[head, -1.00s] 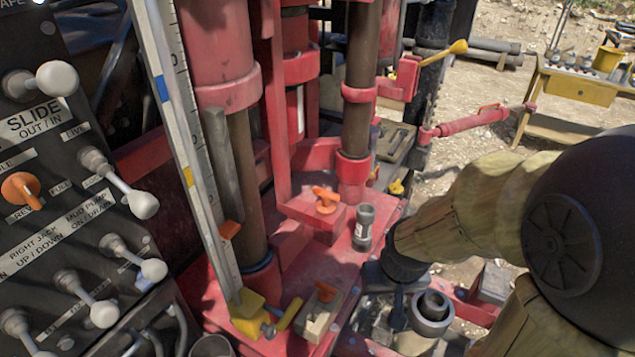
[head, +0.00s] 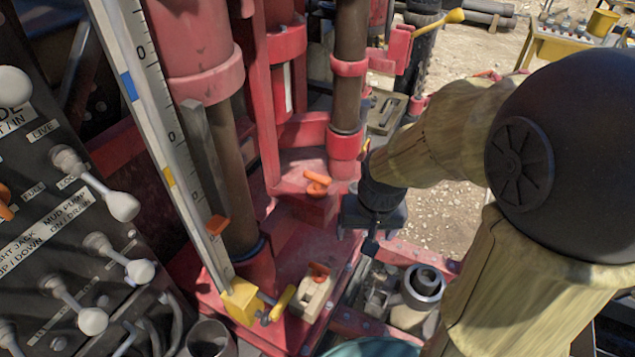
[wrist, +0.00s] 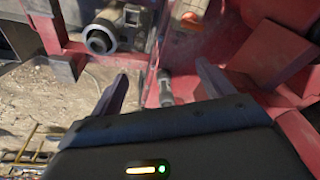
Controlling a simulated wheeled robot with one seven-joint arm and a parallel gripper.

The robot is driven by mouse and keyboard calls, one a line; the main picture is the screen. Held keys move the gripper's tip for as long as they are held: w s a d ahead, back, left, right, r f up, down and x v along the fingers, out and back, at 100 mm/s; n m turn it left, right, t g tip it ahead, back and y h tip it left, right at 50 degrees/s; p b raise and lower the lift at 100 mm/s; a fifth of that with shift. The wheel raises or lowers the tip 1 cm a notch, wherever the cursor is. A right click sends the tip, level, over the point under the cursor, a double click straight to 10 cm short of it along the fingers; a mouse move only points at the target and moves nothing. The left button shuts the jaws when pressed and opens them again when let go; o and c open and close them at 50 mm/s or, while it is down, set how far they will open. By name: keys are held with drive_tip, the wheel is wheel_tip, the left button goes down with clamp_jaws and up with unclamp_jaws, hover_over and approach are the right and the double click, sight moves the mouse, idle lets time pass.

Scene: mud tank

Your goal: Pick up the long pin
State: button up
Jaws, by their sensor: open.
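I cannot tell for sure which piece is the long pin. A small dark grey cylinder (wrist: 165,88) shows between the fingers in the wrist view, apart from them; in the head view the gripper hides it. My gripper (head: 370,244) is open and empty above the right side of the red deck; its two spread fingers (wrist: 165,90) also show in the wrist view. An orange-handled piece (head: 318,183) sits on a red block left of the gripper.
A red deck (head: 283,252) carries upright columns and a white measuring rail (head: 165,130) on the left. A lever panel (head: 70,240) fills the left edge. A metal ring fitting (head: 424,282) lies right of the gripper. A yellow table (head: 570,47) stands far off.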

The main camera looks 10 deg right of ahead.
drive_tip(key=w+a+r+m+g+p, duration=0.1)
drive_tip(key=w+a+r+p, duration=0.3)
drive_tip(key=r, duration=0.7)
drive_tip(key=w+a+r+m+g+p, duration=0.1)
drive_tip(key=w+a+r+m+p, duration=0.3)
drive_tip(key=r, duration=0.8)
drive_tip(key=shift+w+a+m+p, duration=0.3)
drive_tip(key=shift+w+a+p, duration=0.15)
drive_tip(key=shift+w+p, duration=0.2)
wheel_tip(320, 180, down, 12)
drive_tip(key=p, duration=0.3)
drive_tip(key=shift+d+r, duration=0.1)
drive_tip(key=shift+r, duration=0.05)
drive_tip(key=shift+f, duration=0.35)
